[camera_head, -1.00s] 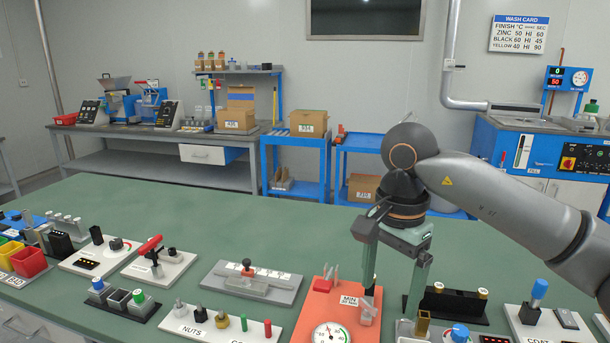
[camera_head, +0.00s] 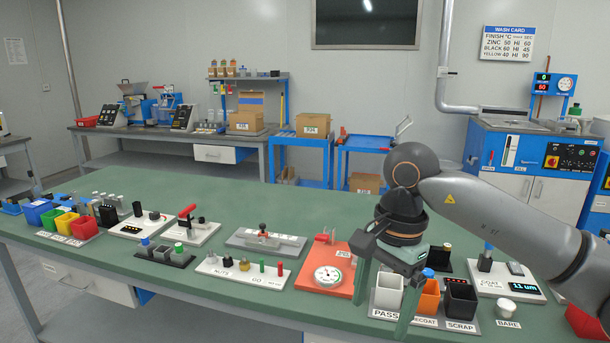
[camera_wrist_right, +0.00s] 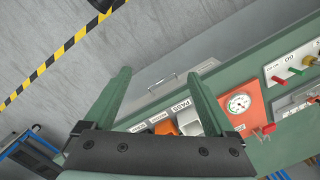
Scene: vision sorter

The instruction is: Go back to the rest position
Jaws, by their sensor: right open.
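My right gripper (camera_head: 381,316) hangs from the arm on the right of the head view, fingers pointing down. It is open, with nothing between its fingers. In the head view it overlaps the bench's near edge beside the bins labelled PASS, RECOAT and SCRAP. The right wrist view shows both green fingers spread (camera_wrist_right: 158,78), with grey floor and the bench edge beyond. My left gripper is in neither view.
The green bench (camera_head: 190,260) carries an orange gauge plate (camera_head: 327,273), a white bin (camera_head: 387,291), an orange bin (camera_head: 429,298), a black bin (camera_head: 459,300) and several fixtures.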

